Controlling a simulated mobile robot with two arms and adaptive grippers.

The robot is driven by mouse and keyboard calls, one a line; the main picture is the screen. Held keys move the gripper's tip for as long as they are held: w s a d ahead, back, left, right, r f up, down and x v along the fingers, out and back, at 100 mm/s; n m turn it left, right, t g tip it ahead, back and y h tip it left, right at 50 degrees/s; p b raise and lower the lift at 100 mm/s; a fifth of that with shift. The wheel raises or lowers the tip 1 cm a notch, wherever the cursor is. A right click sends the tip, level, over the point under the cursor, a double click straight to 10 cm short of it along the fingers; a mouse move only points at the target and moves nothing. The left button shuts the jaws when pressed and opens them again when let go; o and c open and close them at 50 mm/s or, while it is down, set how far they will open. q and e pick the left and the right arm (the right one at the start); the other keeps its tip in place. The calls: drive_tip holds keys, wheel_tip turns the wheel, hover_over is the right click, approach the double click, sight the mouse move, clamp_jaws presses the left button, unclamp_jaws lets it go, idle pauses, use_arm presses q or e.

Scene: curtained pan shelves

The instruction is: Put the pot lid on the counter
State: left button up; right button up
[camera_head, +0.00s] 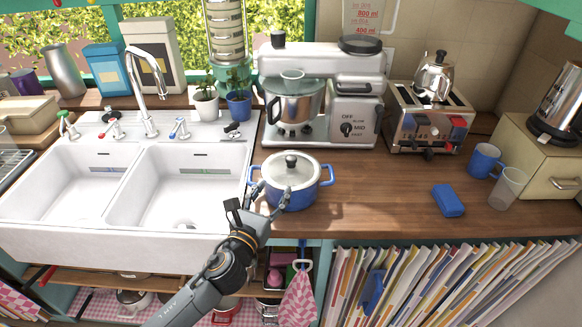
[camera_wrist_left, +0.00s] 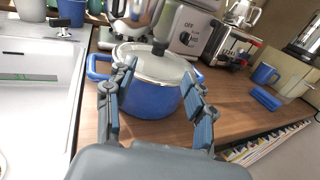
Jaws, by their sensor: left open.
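A blue pot (camera_head: 292,196) with side handles stands on the wooden counter (camera_head: 375,188), just right of the sink. Its pale pot lid (camera_head: 279,172) with a dark knob sits on top of it. My left gripper (camera_head: 270,194) is open at the front left of the pot, with nothing held. In the left wrist view the lid (camera_wrist_left: 160,66) and the pot (camera_wrist_left: 150,100) show beyond the spread fingers (camera_wrist_left: 160,92), and the knob stands past the fingertips. I cannot tell whether a finger touches the pot. My right gripper is in neither view.
The white double sink (camera_head: 181,238) lies left of the pot. A stand mixer (camera_head: 350,70) is behind it and a toaster (camera_head: 428,118) behind right. A blue sponge (camera_head: 448,200), blue mug (camera_head: 483,160) and clear cup (camera_head: 509,187) stand right. Counter between pot and sponge is clear.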

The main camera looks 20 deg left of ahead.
sight(289, 161)
use_arm(q)
drive_tip(key=w, duration=0.6)
drive_tip(key=shift+w+d+p, duration=0.15)
drive_tip(key=shift+d+p, duration=0.1)
drive_tip(key=shift+p, duration=0.15)
drive_tip(key=shift+w+r, duration=0.2)
drive_tip(key=w, duration=0.1)
drive_tip(key=w+p, duration=0.1)
drive_tip(key=w, duration=0.2)
drive_tip(key=shift+w+d+r+p, duration=0.1)
drive_tip(key=shift+d+r+p, duration=0.05)
drive_tip(key=shift+r+p, duration=0.15)
drive_tip(key=shift+w+f, duration=0.1)
drive_tip(key=shift+w, duration=0.25)
drive_tip(key=shift+s, duration=0.1)
drive_tip(key=c, duration=0.3)
clamp_jaws()
